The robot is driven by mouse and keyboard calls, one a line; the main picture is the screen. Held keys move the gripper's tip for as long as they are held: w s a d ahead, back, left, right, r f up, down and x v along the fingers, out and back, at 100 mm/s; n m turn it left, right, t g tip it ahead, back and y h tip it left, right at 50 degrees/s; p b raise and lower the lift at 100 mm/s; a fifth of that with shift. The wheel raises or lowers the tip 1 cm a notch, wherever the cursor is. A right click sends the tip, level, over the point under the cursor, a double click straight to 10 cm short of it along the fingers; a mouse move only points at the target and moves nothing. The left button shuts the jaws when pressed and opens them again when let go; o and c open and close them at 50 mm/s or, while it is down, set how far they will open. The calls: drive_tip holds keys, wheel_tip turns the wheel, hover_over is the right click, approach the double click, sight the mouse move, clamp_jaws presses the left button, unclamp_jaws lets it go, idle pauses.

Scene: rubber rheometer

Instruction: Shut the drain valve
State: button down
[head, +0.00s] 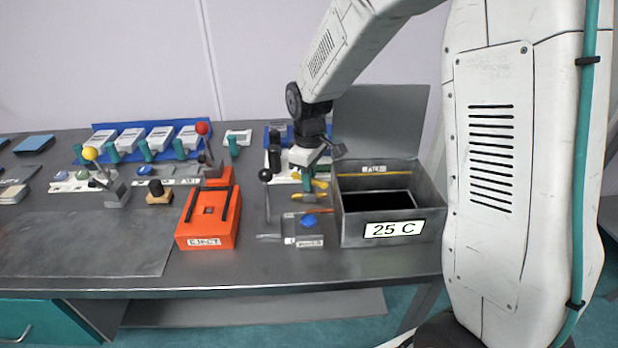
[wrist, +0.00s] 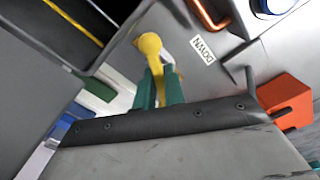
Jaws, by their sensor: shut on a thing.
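The drain valve appears to be the yellow lever (head: 320,184) beside the left wall of the grey box. In the wrist view its rounded yellow end (wrist: 149,45) shows beyond my fingertips. My gripper (head: 306,178) reaches down over it from above. In the wrist view my gripper's two green fingers (wrist: 158,82) are shut on the yellow lever, one on each side of its shaft. The lever's lower part and pivot are hidden by my fingers, so I cannot tell the valve's exact position.
The open grey box marked 25 C (head: 392,230) stands close right of my gripper, its lid raised behind. A black-knobbed lever (head: 266,177) and the orange EJECT block (head: 209,215) stand left. A DOWN label (wrist: 202,51) lies near the lever. The dark mat (head: 85,243) is clear.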

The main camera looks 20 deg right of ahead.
drive_tip(key=c, duration=1.4)
unclamp_jaws()
wheel_tip(320, 180, up, 8)
drive_tip(key=shift+f, duration=0.1)
drive_tip(key=shift+c, duration=0.4)
